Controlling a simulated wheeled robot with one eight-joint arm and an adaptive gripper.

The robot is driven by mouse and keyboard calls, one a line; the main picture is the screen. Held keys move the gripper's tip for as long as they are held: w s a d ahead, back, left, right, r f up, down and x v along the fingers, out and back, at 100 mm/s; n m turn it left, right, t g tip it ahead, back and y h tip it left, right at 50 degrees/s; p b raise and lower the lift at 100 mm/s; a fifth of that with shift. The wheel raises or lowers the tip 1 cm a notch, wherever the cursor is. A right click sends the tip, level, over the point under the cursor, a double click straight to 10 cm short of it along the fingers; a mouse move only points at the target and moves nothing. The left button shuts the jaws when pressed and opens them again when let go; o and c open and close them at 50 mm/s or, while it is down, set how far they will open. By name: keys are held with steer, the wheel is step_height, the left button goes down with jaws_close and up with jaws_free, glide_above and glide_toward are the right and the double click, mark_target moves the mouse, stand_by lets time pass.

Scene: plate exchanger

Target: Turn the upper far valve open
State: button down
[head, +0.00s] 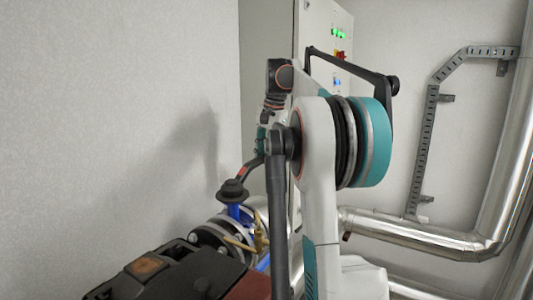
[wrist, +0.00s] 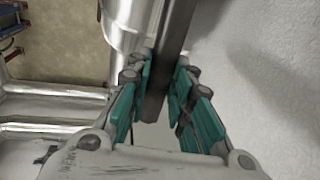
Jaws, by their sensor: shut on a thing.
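In the wrist view, the teal-padded fingers of my gripper (wrist: 164,78) are on both sides of a long dark bar (wrist: 181,22), shut on it. The bar looks like a valve lever. In the head view, a dark lever with a red part (head: 246,170) slants down to the left from near my gripper, toward the blue valve body (head: 240,212) with a black round top (head: 232,192). My arm hides much of the gripper and part of the lever there. I cannot tell from these frames how far the valve is turned.
Shiny metal pipes (head: 445,238) run along the right wall, with a perforated metal rail (head: 424,150) beside them. A control cabinet (head: 315,25) with green lights stands behind my arm. A plain wall (head: 110,120) fills the left. Pipes (wrist: 50,102) also show in the wrist view.

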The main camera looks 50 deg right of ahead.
steer(key=shift+w, duration=0.1)
steer(key=c, duration=1.8)
jaws_free()
steer(key=o, duration=0.4)
steer(key=shift+w+a, duration=0.1)
steer(key=shift+w, duration=0.05)
steer(key=shift+c, duration=0.2)
steer(key=shift+r, duration=0.1)
step_height(320, 180, up, 12)
steer(key=s, duration=0.2)
steer(key=shift+s+d+f, duration=0.2)
steer(key=shift+d, duration=0.05)
